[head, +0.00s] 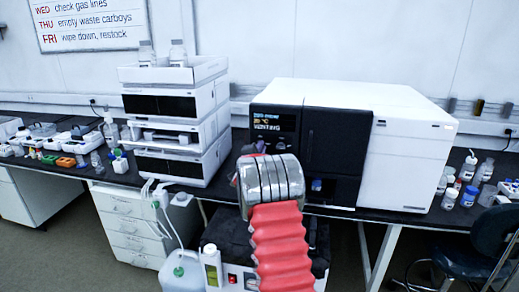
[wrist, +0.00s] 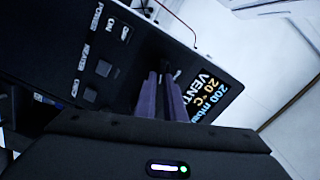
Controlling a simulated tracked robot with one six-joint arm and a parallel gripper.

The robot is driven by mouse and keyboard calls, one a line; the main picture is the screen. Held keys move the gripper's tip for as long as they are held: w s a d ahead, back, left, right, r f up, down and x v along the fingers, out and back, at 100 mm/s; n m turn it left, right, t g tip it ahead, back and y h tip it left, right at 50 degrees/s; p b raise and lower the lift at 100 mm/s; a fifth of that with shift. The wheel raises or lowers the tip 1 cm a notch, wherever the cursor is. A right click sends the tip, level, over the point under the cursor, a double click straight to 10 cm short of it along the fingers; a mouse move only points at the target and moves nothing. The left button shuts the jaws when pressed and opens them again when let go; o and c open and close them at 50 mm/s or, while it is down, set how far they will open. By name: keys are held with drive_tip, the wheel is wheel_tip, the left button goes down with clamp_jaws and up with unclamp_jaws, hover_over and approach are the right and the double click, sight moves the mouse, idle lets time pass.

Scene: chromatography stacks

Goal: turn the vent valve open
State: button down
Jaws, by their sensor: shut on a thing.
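The instrument (head: 338,148) is a white and black box on the bench. Its display (head: 267,122) reads "VENTING" in the head view. In the wrist view, the display (wrist: 212,92) shows 200 mbar, 20 °C and the start of "VENT". My gripper (wrist: 165,78) has its two dark purple fingers close together against the black front panel, between the display and the switches. It is shut on the vent valve, which the fingers almost wholly hide; its angle cannot be read. In the head view, my arm partly hides the gripper.
Labelled switches (wrist: 103,67), one marked POWER ON, sit left of the fingers. A white stack of modules (head: 175,120) stands left of the instrument. Bottles (head: 468,180) stand at right. A carboy (head: 182,270) with tubing and a chair (head: 480,250) are in front of the bench.

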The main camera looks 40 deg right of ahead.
drive_tip(key=shift+s+d+f+m, duration=0.15)
drive_tip(key=shift+f+m, duration=0.05)
drive_tip(key=shift+m, duration=0.9)
drive_tip(key=shift+s+d+f+m, duration=0.1)
drive_tip(key=shift+d+f+m, duration=0.05)
drive_tip(key=shift+m, duration=0.95)
drive_tip(key=shift+f, duration=0.1)
drive_tip(key=c, duration=1.9)
unclamp_jaws()
drive_tip(key=shift+o, duration=0.3)
drive_tip(key=shift+w+a+r, duration=0.1)
drive_tip(key=shift+a+r, duration=0.05)
drive_tip(key=shift+r, duration=0.05)
drive_tip(key=shift+a, duration=0.1)
drive_tip(key=v, duration=1.3)
drive_tip(key=shift+a, duration=0.25)
drive_tip(key=shift+f, duration=0.1)
